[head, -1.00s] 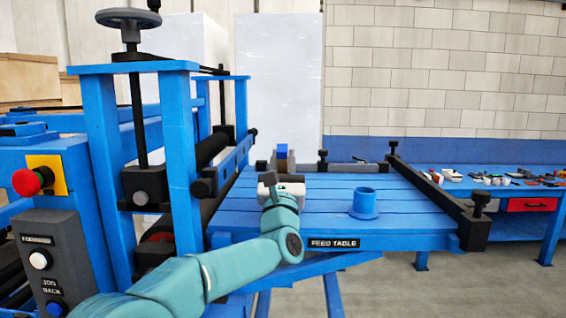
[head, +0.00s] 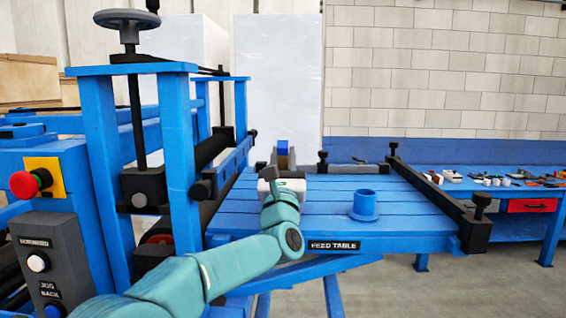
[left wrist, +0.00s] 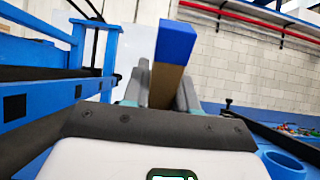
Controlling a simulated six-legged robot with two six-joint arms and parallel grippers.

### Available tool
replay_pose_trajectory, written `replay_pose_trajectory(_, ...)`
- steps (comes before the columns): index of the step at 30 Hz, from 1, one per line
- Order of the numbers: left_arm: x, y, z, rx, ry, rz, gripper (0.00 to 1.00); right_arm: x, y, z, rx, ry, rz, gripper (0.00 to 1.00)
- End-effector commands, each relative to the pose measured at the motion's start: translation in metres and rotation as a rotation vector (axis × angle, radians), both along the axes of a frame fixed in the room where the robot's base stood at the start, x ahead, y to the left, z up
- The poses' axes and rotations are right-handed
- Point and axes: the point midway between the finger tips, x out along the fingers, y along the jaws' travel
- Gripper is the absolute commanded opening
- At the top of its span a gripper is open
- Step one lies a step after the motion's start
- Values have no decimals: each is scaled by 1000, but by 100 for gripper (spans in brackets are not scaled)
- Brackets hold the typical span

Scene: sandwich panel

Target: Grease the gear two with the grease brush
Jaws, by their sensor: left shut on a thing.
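My left gripper (head: 282,160) is over the blue feed table and shut on a tan, blue-ended block-like piece, probably the grease brush (head: 282,147). In the left wrist view the brush (left wrist: 168,65) stands up between the fingers (left wrist: 165,88), its blue end away from the palm. Any bristles are not discernible. I cannot make out gear two in either view. My right gripper is not in view.
A blue cup with a flange (head: 363,204) stands on the feed table (head: 320,222). The blue roller machine (head: 180,150) with handwheel and posts stands to the left. A black bar (head: 435,195) edges the table's right side. A workbench (head: 485,185) with small items is farther right.

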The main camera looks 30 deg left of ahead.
Motion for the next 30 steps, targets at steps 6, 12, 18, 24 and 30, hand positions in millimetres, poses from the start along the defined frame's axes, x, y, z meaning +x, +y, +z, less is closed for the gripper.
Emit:
replay_pose_trajectory(6, -1, 0, 25, 1, -7, 1, 0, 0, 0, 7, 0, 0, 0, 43)
replay_pose_trajectory(12, -2, 0, 43, 2, -8, 2, 0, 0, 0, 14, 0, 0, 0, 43)
replay_pose_trajectory(18, -2, 0, 56, 2, -8, 2, 0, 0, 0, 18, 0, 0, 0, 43)
replay_pose_trajectory(24, -2, 0, 58, 3, -8, 2, 0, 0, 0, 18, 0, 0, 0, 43)
replay_pose_trajectory(30, -2, 0, 58, 2, -8, 2, 0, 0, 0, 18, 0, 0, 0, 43)
